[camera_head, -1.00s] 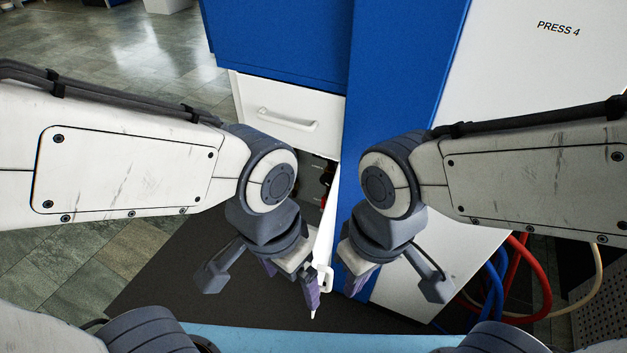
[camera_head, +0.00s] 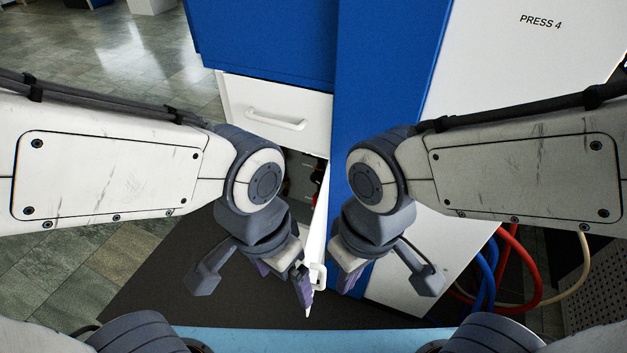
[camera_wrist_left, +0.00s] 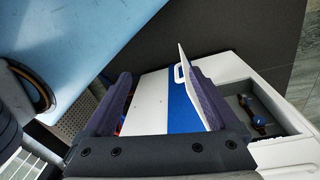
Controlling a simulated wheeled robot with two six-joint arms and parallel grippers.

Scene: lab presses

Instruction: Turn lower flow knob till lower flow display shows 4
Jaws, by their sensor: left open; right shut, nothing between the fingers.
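An open compartment (camera_head: 300,180) shows below a white drawer in the head view, mostly hidden behind my left arm. Small red and dark parts show inside, too small to tell as knobs. In the left wrist view, a brass and blue fitting (camera_wrist_left: 256,122) lies inside the compartment, right of my fingers. I cannot identify the lower flow knob or its display. An open white door (camera_head: 318,225) with a handle (camera_wrist_left: 182,73) stands by the compartment. My right gripper (camera_head: 350,278) is shut and empty, right of the door.
A white drawer front (camera_head: 276,110) and a blue cabinet (camera_head: 385,90) stand ahead. A white panel marked PRESS 4 (camera_head: 540,60) is at right. Red and blue hoses (camera_head: 520,270) hang low at right. Dark matting (camera_head: 170,270) covers the floor in front.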

